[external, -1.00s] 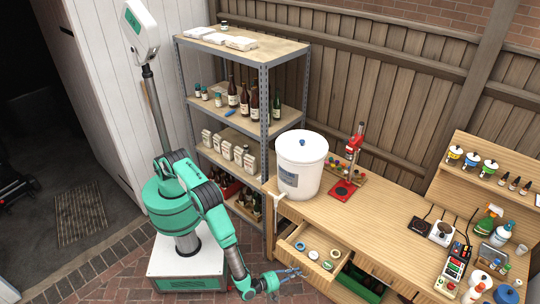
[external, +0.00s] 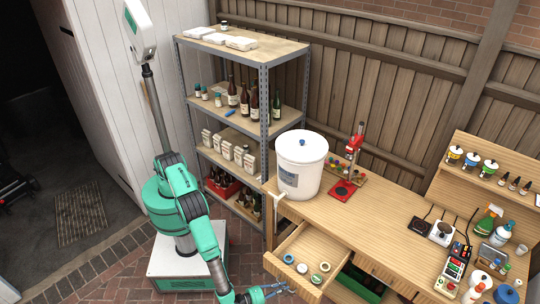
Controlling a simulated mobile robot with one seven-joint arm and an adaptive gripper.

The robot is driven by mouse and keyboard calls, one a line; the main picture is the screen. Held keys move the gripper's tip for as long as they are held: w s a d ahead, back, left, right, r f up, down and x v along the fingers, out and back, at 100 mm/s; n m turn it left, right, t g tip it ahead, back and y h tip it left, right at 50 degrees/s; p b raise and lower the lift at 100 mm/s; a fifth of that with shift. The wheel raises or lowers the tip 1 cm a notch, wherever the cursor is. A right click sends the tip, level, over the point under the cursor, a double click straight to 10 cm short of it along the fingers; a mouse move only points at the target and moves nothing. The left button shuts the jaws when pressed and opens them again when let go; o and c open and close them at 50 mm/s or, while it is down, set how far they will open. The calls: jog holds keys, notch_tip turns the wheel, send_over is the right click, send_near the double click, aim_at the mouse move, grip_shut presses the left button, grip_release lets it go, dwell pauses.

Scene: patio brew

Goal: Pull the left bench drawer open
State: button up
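The left bench drawer (external: 309,245) is a light wooden drawer under the left end of the bench. It stands well out from the bench, with its inside showing. Several small round items, such as a teal ring (external: 288,258), lie in its front part. My gripper (external: 284,286) is low in front of the drawer, at its front panel. The handle is hidden by the steep view and the gripper. I cannot tell whether the fingers are closed on it.
A white bucket (external: 301,170) and a red bench capper (external: 348,168) stand on the bench above. An open green-lined space (external: 357,280) is right of the drawer. A metal shelf (external: 265,105) stands behind left. Brick floor (external: 240,262) lies between my base and the drawer.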

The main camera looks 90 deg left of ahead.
jog(key=o, duration=0.4)
jog(key=shift+a+f, duration=0.1)
jog(key=shift+s, duration=0.15)
jog(key=v, duration=1.2)
dwell(0.4)
